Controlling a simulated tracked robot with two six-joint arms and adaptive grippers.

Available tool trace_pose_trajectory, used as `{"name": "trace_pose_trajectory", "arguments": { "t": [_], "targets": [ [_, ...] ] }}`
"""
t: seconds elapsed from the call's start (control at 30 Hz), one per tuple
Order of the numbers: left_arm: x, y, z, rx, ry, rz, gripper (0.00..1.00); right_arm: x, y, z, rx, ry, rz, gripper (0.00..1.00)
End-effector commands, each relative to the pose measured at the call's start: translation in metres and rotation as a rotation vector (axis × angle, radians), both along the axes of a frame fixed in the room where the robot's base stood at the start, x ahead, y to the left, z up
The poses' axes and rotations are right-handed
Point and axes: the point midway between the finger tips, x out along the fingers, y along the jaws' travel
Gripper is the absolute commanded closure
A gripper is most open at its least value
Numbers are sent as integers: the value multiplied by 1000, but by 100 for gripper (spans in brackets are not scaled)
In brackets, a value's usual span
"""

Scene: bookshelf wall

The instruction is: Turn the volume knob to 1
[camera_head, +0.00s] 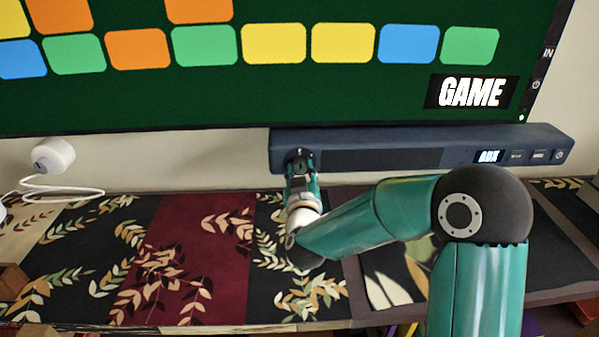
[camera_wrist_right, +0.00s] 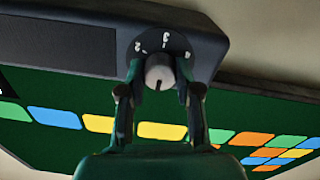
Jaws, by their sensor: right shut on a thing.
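A dark blue-grey soundbar (camera_head: 460,135) sits under the screen, and it fills the top of the right wrist view (camera_wrist_right: 205,28). A light grey volume knob (camera_wrist_right: 159,72) is on its dark round dial, with small white marks around it that are hard to read. A short dark line on the knob points toward the bottom of the wrist view. My right gripper (camera_wrist_right: 159,90) has a finger on each side of the knob and is shut on it. In the head view my right gripper (camera_head: 301,168) covers the knob at the soundbar's left end. My left gripper is out of view.
A large screen (camera_head: 340,85) with coloured tiles and the word GAME hangs above. The soundbar display (camera_head: 488,157) appears to read AUX, with buttons beside it. A white round device (camera_head: 52,155) with a cable stands at left. A leaf-patterned runner (camera_head: 190,270) covers the shelf.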

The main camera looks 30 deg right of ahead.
Motion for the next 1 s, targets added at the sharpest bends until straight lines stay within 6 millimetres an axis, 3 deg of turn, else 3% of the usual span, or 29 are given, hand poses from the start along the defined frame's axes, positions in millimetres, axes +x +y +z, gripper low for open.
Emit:
{"name": "trace_pose_trajectory", "arguments": {
  "t": [0.37,1.0],
  "targets": [
    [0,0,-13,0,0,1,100,3,1,-4,65,-38,19,100],
    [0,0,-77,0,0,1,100,2,1,-5,520,-320,19,100]
  ]
}}
